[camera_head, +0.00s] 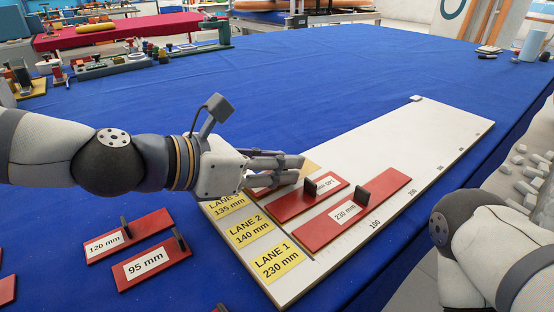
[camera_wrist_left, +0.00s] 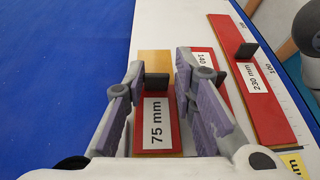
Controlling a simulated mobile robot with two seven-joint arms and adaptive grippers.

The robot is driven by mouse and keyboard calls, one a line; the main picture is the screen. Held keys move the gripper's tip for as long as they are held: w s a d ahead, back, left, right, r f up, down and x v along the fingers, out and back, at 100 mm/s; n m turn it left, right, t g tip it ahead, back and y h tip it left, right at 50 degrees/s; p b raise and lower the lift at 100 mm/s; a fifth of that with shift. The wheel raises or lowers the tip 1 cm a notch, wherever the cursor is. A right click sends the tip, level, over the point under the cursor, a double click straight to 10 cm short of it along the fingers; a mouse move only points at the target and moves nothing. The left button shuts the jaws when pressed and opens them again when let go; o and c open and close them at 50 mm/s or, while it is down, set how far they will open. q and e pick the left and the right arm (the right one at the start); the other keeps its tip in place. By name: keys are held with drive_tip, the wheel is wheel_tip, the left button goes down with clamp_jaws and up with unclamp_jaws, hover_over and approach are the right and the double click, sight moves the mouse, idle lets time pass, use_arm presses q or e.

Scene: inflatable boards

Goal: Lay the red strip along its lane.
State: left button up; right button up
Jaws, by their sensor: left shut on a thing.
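The white lane board (camera_head: 420,130) lies on the blue table, with yellow labels for lanes 1, 2 and 3 at its near end. My left gripper (camera_head: 300,165) is over lane 3. It is shut on the black tab of a red strip marked 75 mm (camera_wrist_left: 155,122), which also shows partly under the fingers in the head view (camera_head: 262,190). The strip lines up with lane 3; I cannot tell whether it touches the board. A tan patch (camera_wrist_left: 155,62) shows just beyond its far end. My right gripper is out of view.
Red strips marked 230 mm (camera_head: 372,200) and 140 mm (camera_head: 290,204) lie in lanes 1 and 2, their black tabs upright. Strips marked 120 mm (camera_head: 130,236) and 95 mm (camera_head: 152,262) lie on the cloth to the left. The board's far part is clear.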

use_arm(q)
drive_tip(key=shift+f, duration=0.15)
idle(0.5)
drive_tip(key=o, duration=0.9)
drive_tip(key=o, duration=0.5)
drive_tip(key=shift+c, duration=0.2)
drive_tip(key=shift+r+p, duration=1.65)
drive_tip(key=shift+r, duration=1.5)
drive_tip(key=shift+f, duration=0.15)
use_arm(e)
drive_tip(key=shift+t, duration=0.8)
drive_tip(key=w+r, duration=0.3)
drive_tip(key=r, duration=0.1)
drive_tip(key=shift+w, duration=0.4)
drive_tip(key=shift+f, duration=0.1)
